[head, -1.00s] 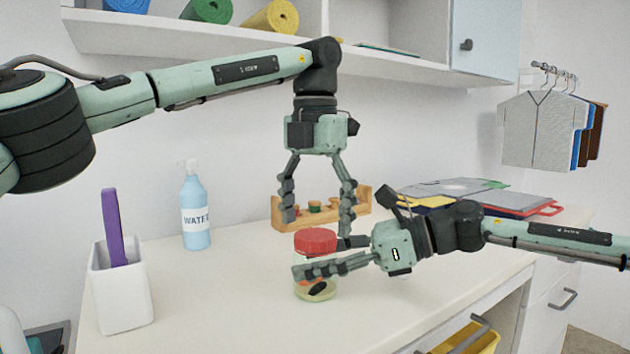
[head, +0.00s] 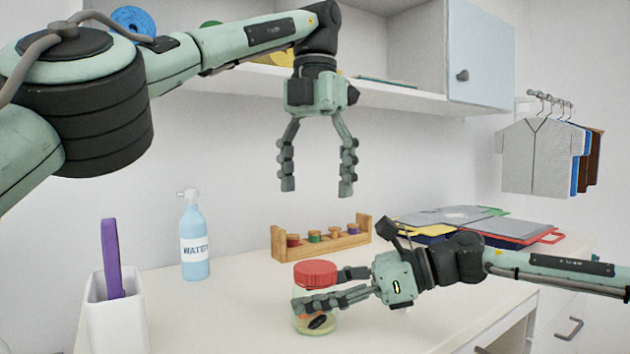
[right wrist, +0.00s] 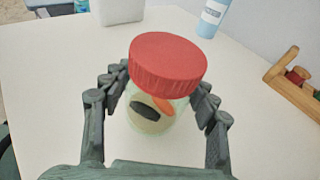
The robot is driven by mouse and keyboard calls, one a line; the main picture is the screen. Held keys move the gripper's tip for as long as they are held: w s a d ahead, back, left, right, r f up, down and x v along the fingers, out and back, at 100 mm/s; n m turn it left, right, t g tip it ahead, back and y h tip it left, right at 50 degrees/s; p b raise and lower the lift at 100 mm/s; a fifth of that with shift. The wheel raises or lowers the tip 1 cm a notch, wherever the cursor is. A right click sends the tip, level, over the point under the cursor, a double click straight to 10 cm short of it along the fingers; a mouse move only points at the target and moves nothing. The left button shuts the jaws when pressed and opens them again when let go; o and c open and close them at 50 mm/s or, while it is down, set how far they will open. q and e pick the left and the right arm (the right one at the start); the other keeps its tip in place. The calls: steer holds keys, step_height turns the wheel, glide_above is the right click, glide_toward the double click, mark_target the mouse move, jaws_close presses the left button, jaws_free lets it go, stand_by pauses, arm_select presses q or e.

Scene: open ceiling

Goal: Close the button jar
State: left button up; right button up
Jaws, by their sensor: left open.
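The button jar (head: 318,321) is clear, with dark and orange buttons inside, and stands upright on the table. Its red lid (head: 315,273) sits on its top. In the right wrist view the jar (right wrist: 150,118) and lid (right wrist: 168,65) are between my right fingers. My right gripper (head: 322,290) comes in from the right and is shut on the jar's body below the lid. My left gripper (head: 317,190) hangs above the jar, pointing down, open and empty, with a clear gap to the lid.
Folders (head: 510,228) lie at the back right. A shelf hangs above.

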steer(key=o, duration=0.5)
steer(key=v, duration=1.2)
